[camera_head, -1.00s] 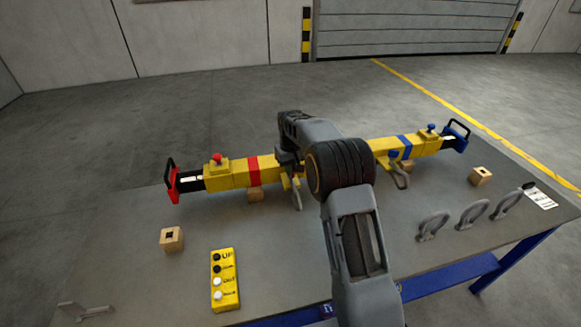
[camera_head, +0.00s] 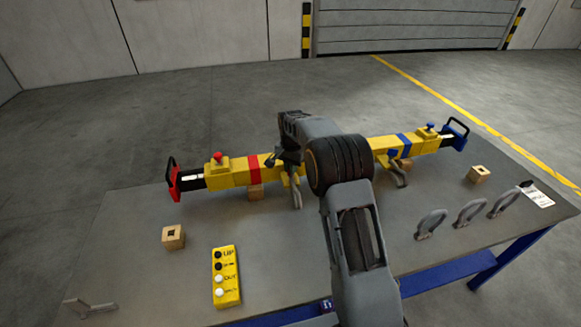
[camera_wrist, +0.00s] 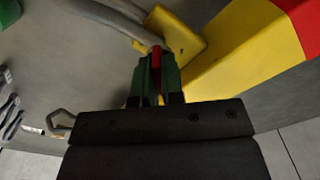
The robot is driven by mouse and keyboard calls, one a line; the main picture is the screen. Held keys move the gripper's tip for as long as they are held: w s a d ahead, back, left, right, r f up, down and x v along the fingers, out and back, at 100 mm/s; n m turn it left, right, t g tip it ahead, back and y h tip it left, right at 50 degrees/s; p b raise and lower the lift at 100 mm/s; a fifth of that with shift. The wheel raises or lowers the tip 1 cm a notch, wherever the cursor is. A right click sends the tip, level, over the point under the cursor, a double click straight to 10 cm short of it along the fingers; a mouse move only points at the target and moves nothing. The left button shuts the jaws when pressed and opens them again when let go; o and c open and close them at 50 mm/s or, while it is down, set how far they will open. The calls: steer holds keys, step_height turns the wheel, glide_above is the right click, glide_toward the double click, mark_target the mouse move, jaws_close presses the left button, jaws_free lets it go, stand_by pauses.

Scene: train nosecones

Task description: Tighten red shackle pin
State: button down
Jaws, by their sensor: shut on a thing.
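My gripper (camera_wrist: 157,80) has dark green fingers, and in the wrist view they are shut on the red shackle pin (camera_wrist: 156,55). The pin points at a yellow lug on the beam, where a grey shackle (camera_wrist: 110,18) meets it; whether the pin is fully seated is hidden. In the head view my gripper (camera_head: 287,157) is at the red-banded half of the yellow beam (camera_head: 228,176), just above the grey shackle (camera_head: 296,190) hanging there. The pin is hidden in the head view by my gripper and arm.
A second shackle with a blue pin (camera_head: 393,155) hangs at the blue-banded half. Several loose grey shackles (camera_head: 431,224) lie at the right of the table. A yellow control pendant (camera_head: 226,277) and wooden blocks (camera_head: 173,237) are at the left front.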

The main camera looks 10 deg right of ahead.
steer(key=m, duration=0.4)
steer(key=shift+w+r+m, duration=0.1)
steer(key=shift+r+m, duration=0.1)
steer(key=shift+m, duration=2.4)
steer(key=shift+r, duration=0.1)
steer(key=c, duration=1.2)
jaws_free()
steer(key=shift+f, duration=0.2)
steer(key=shift+c, duration=0.2)
steer(key=shift+r, duration=0.1)
step_height(320, 180, up, 14)
